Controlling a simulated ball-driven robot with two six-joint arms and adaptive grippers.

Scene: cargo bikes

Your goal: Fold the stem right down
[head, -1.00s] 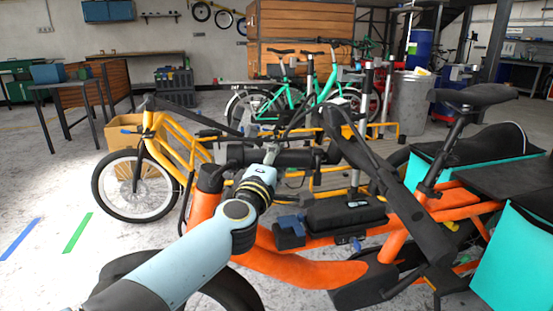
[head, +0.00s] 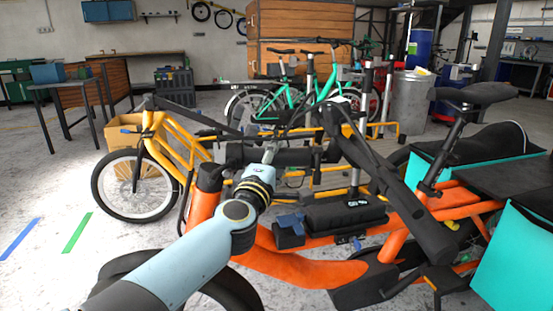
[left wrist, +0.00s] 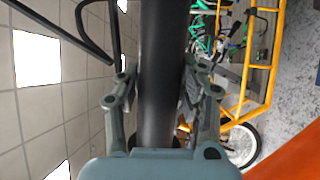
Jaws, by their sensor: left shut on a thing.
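The orange cargo bike (head: 300,268) stands across the near middle. Its black stem (head: 300,157) lies about level in the head view, running right from the top of the steering column (head: 208,178). My left gripper (head: 269,152) is shut on the stem partway along; its fingertips are hard to make out there. In the left wrist view the stem (left wrist: 161,60) runs between the fingers, one on each side. A thick black bar, apparently the handlebar (head: 405,205), slants across the bike's frame at the stem's right end. My right gripper is not in view.
The saddle (head: 475,95) and turquoise bags (head: 515,255) are at the right. A black pack (head: 345,215) sits on the orange frame below the stem. A yellow cargo bike (head: 170,140) stands close behind. The floor at the left is clear.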

